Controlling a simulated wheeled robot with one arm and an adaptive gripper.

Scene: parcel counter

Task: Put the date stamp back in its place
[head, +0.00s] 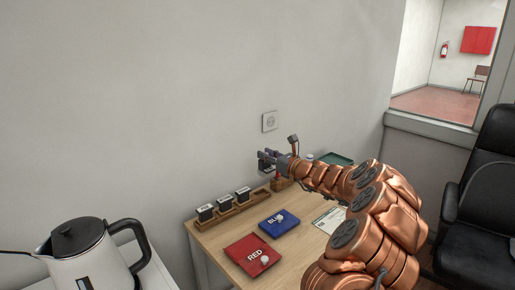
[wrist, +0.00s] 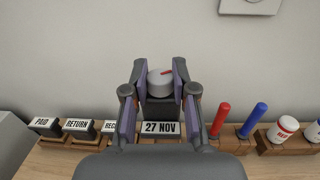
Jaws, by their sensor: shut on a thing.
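The date stamp (wrist: 161,128) has a grey knob with a red mark and a white "27 NOV" label. It is upright between the fingers of my gripper (wrist: 158,100), which is shut on it. In the head view my gripper (head: 268,160) is above the right end of the wooden stamp rack (head: 231,213), near the wall. Three black stamps (head: 224,203) stand in the rack; the wrist view shows labels "PAID" (wrist: 42,123), "RETURN" (wrist: 78,125) and a partly covered "REC...". The date stamp's underside is hidden, so I cannot tell whether it touches the rack.
A wooden holder (wrist: 232,138) with a red pen (wrist: 221,118) and a blue pen (wrist: 254,118) is just right of my gripper. White bottles (wrist: 283,128) stand further right. A red pad (head: 251,258), a blue pad (head: 277,226) and a kettle (head: 85,262) are nearer.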

